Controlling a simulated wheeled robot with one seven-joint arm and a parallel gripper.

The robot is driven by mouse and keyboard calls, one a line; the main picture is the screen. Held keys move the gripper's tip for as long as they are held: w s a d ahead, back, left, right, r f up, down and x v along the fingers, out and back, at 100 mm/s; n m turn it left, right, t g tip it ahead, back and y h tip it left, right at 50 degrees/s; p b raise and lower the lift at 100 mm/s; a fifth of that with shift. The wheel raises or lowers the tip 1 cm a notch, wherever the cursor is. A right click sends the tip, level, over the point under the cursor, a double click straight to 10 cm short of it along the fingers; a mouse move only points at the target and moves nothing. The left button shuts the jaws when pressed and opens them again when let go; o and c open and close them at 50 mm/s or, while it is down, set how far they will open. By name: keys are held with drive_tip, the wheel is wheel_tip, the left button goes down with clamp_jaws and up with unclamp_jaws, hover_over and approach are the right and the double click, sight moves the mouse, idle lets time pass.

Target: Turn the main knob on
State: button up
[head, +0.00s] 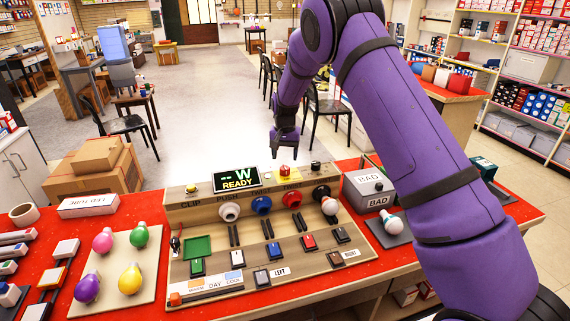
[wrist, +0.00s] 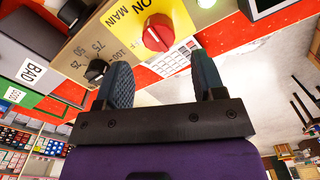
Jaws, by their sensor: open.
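The main knob (wrist: 157,33) is a red round knob with a pale pointer line, on a yellow plate lettered ON and MAIN in the wrist view. In the head view the main knob (head: 285,170) sits on the top back edge of the beige panel (head: 215,207), right of the READY display. My gripper (head: 284,152) hangs just behind and above it in the head view. In the wrist view my gripper (wrist: 160,62) has two blue-grey fingers spread apart with nothing between them. The knob lies beyond the fingertips, apart from them.
A black dial (wrist: 97,70) marked 25 to 100 is close to one finger. The READY display (head: 237,179) stands left of the knob. Coloured bulbs (head: 130,278) lie on a board at left. The floor behind the red counter is open.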

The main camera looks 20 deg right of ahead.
sight(285, 166)
wheel_tip(285, 166, up, 6)
idle(0.5)
drive_tip(key=s+d+r+n+t, duration=0.1)
drive_tip(key=s+d+r, duration=0.1)
drive_tip(key=s+r, duration=0.9)
drive_tip(key=s+d+r+n+t, duration=0.1)
drive_tip(key=s+d+r, duration=0.2)
drive_tip(key=s+r, duration=0.85)
drive_tip(key=s+d+n+t, duration=0.1)
drive_tip(key=s+n+t, duration=0.1)
drive_tip(key=s, duration=2.4)
drive_tip(key=shift+s+d+r+n+t, duration=0.3)
drive_tip(key=shift+s+t, duration=0.1)
drive_tip(key=shift+t, duration=0.2)
